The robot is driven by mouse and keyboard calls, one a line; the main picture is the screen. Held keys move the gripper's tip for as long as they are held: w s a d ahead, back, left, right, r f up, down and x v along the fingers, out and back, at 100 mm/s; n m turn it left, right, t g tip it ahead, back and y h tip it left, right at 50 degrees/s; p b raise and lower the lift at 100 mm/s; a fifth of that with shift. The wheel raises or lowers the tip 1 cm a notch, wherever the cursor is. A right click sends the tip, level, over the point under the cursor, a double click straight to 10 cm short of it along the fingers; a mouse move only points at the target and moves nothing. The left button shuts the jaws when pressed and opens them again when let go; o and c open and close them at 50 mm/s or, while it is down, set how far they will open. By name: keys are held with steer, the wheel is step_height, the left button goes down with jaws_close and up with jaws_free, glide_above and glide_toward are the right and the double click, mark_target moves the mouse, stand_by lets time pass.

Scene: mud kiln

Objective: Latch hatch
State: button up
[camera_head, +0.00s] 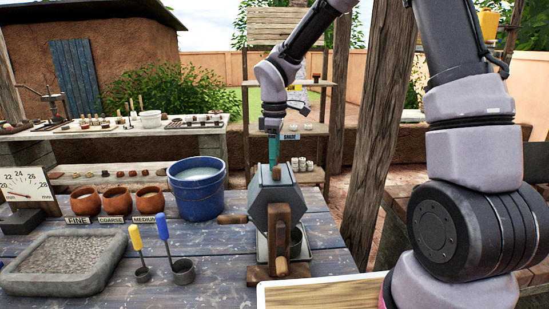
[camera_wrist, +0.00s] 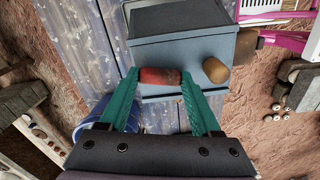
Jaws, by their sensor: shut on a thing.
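A grey-blue mill box (camera_head: 272,213) stands in a wooden frame on the blue table, and its faces fill the upper middle of the wrist view (camera_wrist: 190,50). A red-brown cylindrical handle (camera_wrist: 160,77) lies across its near face. My gripper (camera_wrist: 160,88) has its teal fingers at both ends of this handle, shut on it. In the head view my gripper (camera_head: 273,148) reaches down behind the top of the box, where the handle is hidden. A tan wooden knob (camera_wrist: 215,70) sits just right of the fingers. I cannot tell whether the hatch is fully closed.
A blue bucket (camera_head: 197,190) stands left of the box. Two scoops, yellow-handled (camera_head: 136,240) and blue-handled (camera_head: 164,228), stand in front, beside a stone tray (camera_head: 65,263). Clay pots (camera_head: 116,200) line the back left. A wooden post (camera_head: 378,130) rises to the right.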

steer(key=m, duration=1.1)
steer(key=shift+m, duration=2.1)
steer(key=o, duration=1.4)
step_height(320, 180, up, 11)
steer(key=shift+f, duration=0.1)
